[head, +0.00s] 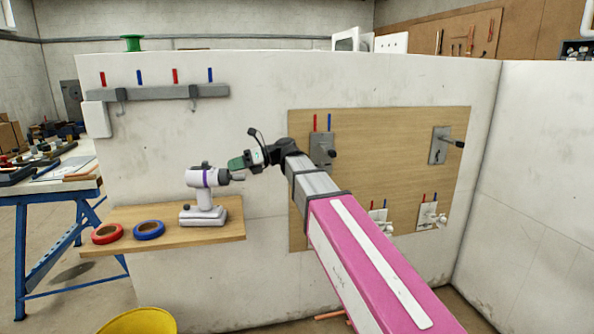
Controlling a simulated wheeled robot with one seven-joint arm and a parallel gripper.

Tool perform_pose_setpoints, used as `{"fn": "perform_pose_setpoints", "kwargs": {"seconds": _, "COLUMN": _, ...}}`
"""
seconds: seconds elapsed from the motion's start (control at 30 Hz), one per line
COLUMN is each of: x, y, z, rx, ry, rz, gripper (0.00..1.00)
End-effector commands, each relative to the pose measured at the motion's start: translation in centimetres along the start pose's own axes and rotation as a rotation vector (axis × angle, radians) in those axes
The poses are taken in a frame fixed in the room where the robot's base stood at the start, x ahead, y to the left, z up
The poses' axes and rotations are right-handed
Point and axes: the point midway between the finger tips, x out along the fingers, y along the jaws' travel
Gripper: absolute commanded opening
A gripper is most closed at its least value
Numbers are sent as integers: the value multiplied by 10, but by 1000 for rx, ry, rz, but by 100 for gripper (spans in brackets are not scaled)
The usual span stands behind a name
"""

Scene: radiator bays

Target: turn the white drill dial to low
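A white drill (207,189) with a purple band stands upright on a wooden shelf (225,230), its chuck pointing right. A small dark part shows on top of its body, and a dark knob (187,207) shows low by its base. I cannot tell which of these is the dial, nor its setting. My gripper (236,163) is just above and right of the drill's chuck, reaching in from the right. It looks close to the chuck; whether it touches is unclear. The fingers are too small to tell open from shut.
A red ring (107,234) and a blue ring (149,230) lie on the shelf left of the drill. A hook rail (160,93) is above. A wooden panel (385,150) with lever fittings is on the right. A yellow bucket (140,322) stands below.

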Motion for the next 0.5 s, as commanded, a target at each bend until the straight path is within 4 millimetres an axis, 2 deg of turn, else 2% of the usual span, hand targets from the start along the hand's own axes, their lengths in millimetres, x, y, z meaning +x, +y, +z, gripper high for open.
{"fn": "perform_pose_setpoints", "kwargs": {"seconds": 0.5, "x": -1, "y": 2, "z": 4, "rx": 0, "ry": 0, "rz": 0, "gripper": 0}}
